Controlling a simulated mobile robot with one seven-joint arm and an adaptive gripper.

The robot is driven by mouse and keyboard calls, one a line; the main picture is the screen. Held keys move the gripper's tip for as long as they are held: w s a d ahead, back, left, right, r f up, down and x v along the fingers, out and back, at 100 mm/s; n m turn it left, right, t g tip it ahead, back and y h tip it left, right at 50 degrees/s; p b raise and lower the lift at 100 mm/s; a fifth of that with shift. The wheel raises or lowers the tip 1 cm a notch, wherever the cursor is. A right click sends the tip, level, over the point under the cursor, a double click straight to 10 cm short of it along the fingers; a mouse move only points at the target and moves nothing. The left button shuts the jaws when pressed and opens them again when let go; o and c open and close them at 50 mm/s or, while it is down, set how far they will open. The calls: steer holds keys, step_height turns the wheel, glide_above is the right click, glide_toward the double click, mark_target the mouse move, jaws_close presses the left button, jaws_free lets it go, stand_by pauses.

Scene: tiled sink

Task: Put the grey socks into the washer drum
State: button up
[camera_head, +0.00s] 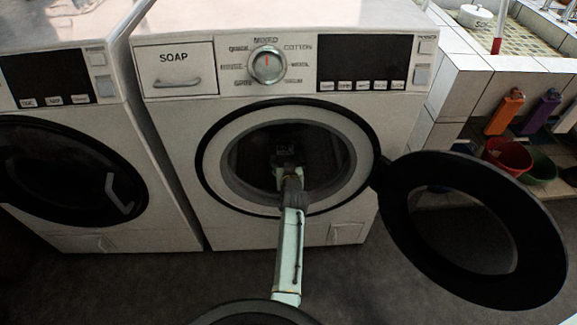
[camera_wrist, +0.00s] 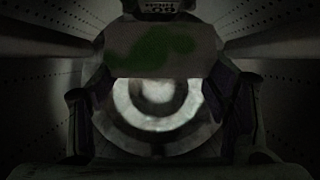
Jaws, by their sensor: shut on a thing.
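My gripper (camera_head: 286,165) reaches through the open round door of the right-hand washer, and its end is inside the dark drum (camera_head: 322,158). In the wrist view, my gripper (camera_wrist: 160,92) has one dark finger at each side of a flat greyish piece with green blotches. I take this piece to be the grey socks (camera_wrist: 153,52), held between the fingers, though the dim light hides the fabric detail. The perforated drum wall (camera_wrist: 262,45) surrounds them in that view. In the head view the socks cannot be made out clearly.
The washer door (camera_head: 535,250) hangs open to the right of the opening. A second washer (camera_head: 70,180) with its door shut stands at left. A red bowl (camera_head: 508,155), a green bowl (camera_head: 541,167) and bottles are on the shelf at right. The arm passes inside the door rim.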

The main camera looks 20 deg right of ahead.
steer(key=shift+w+d, duration=0.1)
steer(key=shift+w, duration=0.35)
step_height(320, 180, down, 6)
steer(key=b, duration=0.5)
stand_by(0.7)
steer(key=o, duration=1.2)
steer(key=v, duration=1.2)
